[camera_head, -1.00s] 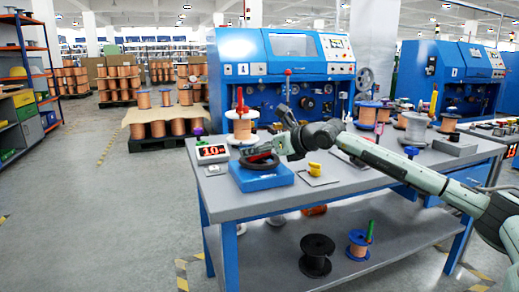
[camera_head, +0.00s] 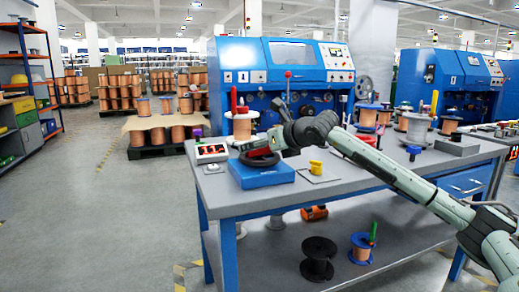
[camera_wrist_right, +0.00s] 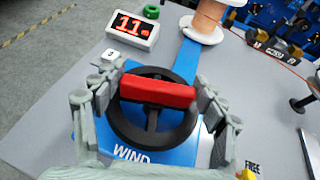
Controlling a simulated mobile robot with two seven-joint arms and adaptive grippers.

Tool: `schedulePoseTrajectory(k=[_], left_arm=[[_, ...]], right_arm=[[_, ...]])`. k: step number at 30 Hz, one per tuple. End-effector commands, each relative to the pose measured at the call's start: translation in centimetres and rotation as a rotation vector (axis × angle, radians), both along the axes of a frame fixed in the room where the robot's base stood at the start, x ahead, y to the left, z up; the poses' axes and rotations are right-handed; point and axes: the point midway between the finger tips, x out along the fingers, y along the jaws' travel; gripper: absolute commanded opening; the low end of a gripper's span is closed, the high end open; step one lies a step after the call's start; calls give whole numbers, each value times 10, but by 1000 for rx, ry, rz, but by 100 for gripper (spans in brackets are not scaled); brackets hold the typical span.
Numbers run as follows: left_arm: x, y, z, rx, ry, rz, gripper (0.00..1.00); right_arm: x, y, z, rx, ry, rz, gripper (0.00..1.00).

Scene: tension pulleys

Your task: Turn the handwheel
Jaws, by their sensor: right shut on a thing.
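The handwheel is a black ring (camera_head: 259,159) on a blue base (camera_head: 262,176) marked WIND, at the left front of the bench. In the right wrist view the black ring (camera_wrist_right: 118,122) has a red grip bar (camera_wrist_right: 158,91) across it. My right gripper (camera_wrist_right: 157,97) is over the wheel, its fingers at both ends of the red bar, shut on it. In the head view my right gripper (camera_head: 277,141) covers part of the wheel. The display box (camera_head: 211,152) beside the base shows red digits, reading about 11 in the right wrist view (camera_wrist_right: 133,25). My left gripper is out of view.
A copper spool (camera_head: 242,124) stands behind the handwheel. A yellow piece (camera_head: 316,167) and a flat plate lie to its right. More spools (camera_head: 416,127) stand farther right on the grey bench. The floor left of the bench is clear.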

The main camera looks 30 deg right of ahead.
Motion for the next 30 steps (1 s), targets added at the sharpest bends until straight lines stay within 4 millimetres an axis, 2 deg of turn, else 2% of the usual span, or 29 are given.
schedulePoseTrajectory(k=[6, 7, 12, 23, 26, 30], left_arm=[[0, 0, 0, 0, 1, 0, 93], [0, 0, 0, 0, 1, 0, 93], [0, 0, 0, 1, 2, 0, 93], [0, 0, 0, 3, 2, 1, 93], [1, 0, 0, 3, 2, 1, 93], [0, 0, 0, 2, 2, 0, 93]], right_arm=[[0, 1, 0, 2, 1, 1, 43], [0, 1, 0, 2, 1, 1, 73], [0, 1, 0, 2, 0, 1, 93], [-2, 0, 1, 0, 0, 0, 93], [-10, -1, 4, -1, 0, -1, 93], [-34, -2, 13, -7, 3, 0, 93]])
